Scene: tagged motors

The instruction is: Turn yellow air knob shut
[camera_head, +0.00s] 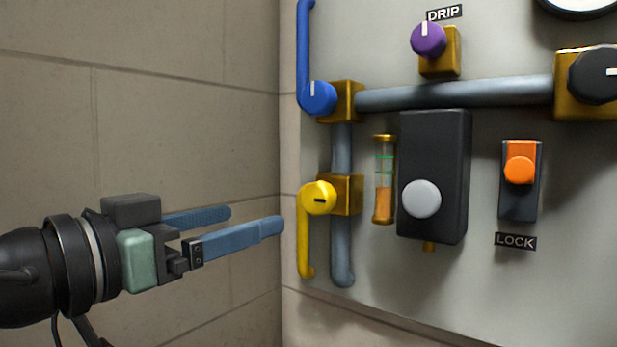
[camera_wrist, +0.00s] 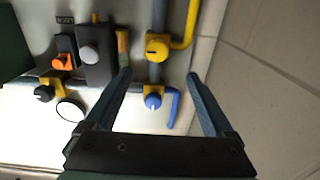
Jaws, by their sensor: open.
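The yellow air knob (camera_head: 318,198) is a round knob on a brass valve block, with a yellow handle hanging straight down from it. A short dark mark on its face lies about level. It also shows in the wrist view (camera_wrist: 157,47), upper middle, beyond the fingertips. My gripper (camera_head: 256,221) is open and empty, with its blue fingers pointing right toward the panel, left of the knob and apart from it. In the wrist view the two fingers (camera_wrist: 160,74) are spread wide, with the yellow knob between their lines. Nothing hides the knob.
A blue knob (camera_head: 318,98) with a blue pipe sits just above. A sight glass (camera_head: 384,180) and a dark box with a grey knob (camera_head: 421,198) stand close to the right. An orange lock button (camera_head: 519,170) and purple knob (camera_head: 428,39) are further off. A brick wall (camera_head: 150,120) is left.

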